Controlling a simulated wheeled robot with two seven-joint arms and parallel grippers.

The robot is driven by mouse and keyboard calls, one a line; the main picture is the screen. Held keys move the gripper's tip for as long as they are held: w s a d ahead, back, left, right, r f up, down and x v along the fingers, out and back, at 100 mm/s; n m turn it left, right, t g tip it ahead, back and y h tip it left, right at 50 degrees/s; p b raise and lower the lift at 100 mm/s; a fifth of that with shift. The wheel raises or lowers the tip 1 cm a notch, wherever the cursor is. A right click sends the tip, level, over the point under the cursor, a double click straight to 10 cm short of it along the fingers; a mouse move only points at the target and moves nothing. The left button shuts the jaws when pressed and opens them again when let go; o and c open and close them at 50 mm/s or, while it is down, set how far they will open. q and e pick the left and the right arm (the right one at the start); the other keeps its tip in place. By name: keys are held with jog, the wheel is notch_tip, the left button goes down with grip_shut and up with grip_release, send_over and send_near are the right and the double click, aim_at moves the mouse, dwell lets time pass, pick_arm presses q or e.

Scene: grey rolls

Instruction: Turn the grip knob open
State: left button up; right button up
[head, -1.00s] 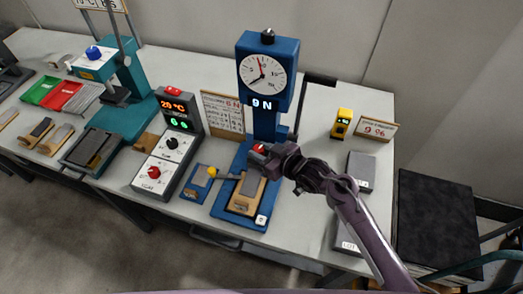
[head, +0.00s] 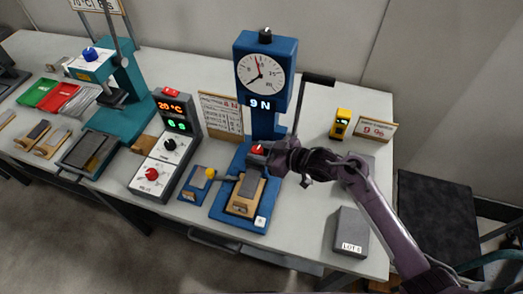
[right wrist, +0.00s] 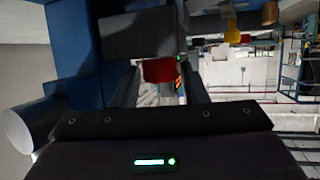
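The blue test stand (head: 262,120) has a round dial (head: 260,71) and a display reading 9 N. A red knob (head: 257,150), which looks like the grip knob, sits low on its column. My right gripper (head: 268,154) is right beside the red knob, coming from the right. In the right wrist view the red knob (right wrist: 158,71) lies between the two fingers of the gripper (right wrist: 161,85), with gaps at both sides, so the gripper looks open. A dark block partly hides the knob there. My left gripper is not in view.
A grey block on a wooden holder (head: 240,207) lies on the stand's blue base. A grey LOT box (head: 349,232), a yellow device (head: 341,123) and a 9 % sign (head: 377,130) are on the right.

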jog(key=shift+o, duration=1.2)
jog(key=b+v, duration=0.1)
jog(key=v, duration=0.6)
jog(key=shift+s+d, duration=0.2)
jog(key=shift+d, duration=0.15)
jog(key=shift+r, duration=0.1)
